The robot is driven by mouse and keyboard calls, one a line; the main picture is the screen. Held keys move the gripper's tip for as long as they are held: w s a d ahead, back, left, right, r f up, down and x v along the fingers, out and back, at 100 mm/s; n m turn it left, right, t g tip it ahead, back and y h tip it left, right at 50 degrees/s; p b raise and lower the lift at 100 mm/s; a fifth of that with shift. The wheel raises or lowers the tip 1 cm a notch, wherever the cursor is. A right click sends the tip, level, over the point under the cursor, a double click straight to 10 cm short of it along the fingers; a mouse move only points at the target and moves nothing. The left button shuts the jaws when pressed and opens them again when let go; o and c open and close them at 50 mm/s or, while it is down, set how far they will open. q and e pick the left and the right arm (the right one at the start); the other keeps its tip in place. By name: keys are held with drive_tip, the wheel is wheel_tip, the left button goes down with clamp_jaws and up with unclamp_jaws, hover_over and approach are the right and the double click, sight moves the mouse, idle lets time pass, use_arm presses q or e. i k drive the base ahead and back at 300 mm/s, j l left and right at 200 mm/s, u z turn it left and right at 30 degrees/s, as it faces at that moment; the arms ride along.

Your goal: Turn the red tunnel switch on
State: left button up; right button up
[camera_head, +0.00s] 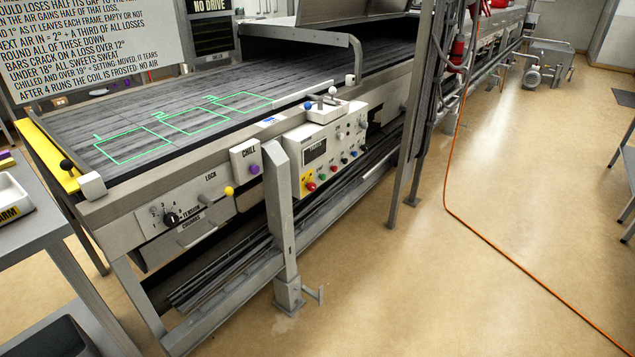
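A red knob (310,186) on a yellow plate sits at the lower left corner of a grey control panel (333,140) on the conveyor's front side. It is the largest red control on that panel. Its label is too small to read, and I cannot tell whether it is on or off. The panel also carries a dark display (315,150) and a row of small coloured knobs to the right of the red one. Neither of my grippers is in view.
A grey upright post (280,215) stands just left of the panel. A CHILL box (246,158) with a purple knob and a LOCK/TENSION panel (184,210) lie further left. An orange cable (447,185) crosses the otherwise open floor at right.

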sight(312, 187)
drive_tip(key=i+l+u, duration=0.1)
drive_tip(key=l, duration=0.3)
drive_tip(key=i+l+u, duration=0.1)
drive_tip(key=i+l, duration=0.2)
drive_tip(key=l, duration=0.15)
drive_tip(key=i+l+u, duration=0.1)
drive_tip(key=l, duration=0.35)
drive_tip(key=i+l+u, duration=0.1)
drive_tip(key=i+l, duration=0.15)
drive_tip(key=l, duration=0.2)
drive_tip(key=i+l+u, duration=0.1)
drive_tip(key=l, duration=0.35)
drive_tip(key=i+l+u, duration=0.1)
drive_tip(key=l, duration=0.4)
drive_tip(key=i+l, duration=0.2)
drive_tip(key=l, duration=0.3)
drive_tip(key=i+l+u, duration=0.15)
drive_tip(key=l, duration=0.3)
drive_tip(key=i+l, duration=0.1)
drive_tip(key=i, duration=0.2)
